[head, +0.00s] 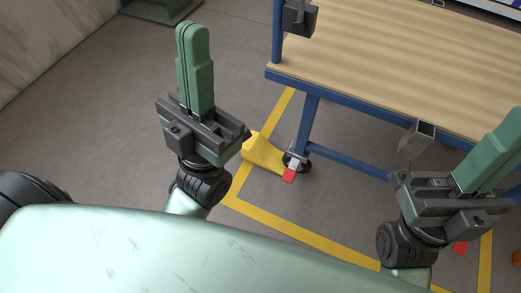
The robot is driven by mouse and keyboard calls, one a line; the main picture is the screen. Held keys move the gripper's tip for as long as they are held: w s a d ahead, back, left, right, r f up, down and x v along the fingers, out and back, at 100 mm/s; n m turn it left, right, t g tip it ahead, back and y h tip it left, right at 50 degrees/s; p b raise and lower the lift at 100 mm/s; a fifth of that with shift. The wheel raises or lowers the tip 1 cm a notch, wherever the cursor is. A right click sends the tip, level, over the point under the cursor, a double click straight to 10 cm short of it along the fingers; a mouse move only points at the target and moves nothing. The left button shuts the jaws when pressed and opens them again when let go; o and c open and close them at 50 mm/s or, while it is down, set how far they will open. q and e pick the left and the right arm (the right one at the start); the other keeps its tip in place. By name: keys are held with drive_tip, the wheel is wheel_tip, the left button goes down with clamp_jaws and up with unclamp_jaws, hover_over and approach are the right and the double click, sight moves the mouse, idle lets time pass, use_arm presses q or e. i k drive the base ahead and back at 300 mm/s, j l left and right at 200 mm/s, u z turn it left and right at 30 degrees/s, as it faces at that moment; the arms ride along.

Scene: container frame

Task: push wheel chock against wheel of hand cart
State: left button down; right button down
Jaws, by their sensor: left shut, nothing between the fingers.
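The yellow wheel chock (264,154) lies on the floor beside a dark caster wheel (301,162) with a red pedal. Its right end is close to the wheel; I cannot tell whether they touch. The wheel is under the near left leg of the hand cart (400,62), which has a wooden top and a blue frame. My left gripper (192,32) is shut and empty, above the floor to the left of the chock, and its body overlaps the chock's left edge in the picture. My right gripper (508,136) is at the right edge, its fingertips partly cut off.
Yellow tape (290,230) marks a rectangle on the grey floor around the cart. A grey bracket (420,135) hangs under the cart's front edge, and a dark clamp-like part (299,18) is on its left post.

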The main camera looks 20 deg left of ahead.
sight(256, 150)
drive_tip(key=j+z, duration=0.55)
drive_tip(key=z, duration=0.15)
drive_tip(key=j+z, duration=0.4)
drive_tip(key=k+j, duration=0.1)
drive_tip(key=j, duration=0.25)
drive_tip(key=j+z, duration=0.15)
drive_tip(key=j, duration=0.2)
drive_tip(key=k+j, duration=0.15)
drive_tip(key=j, duration=0.15)
drive_tip(key=k+j+z, duration=0.1)
drive_tip(key=j, duration=0.25)
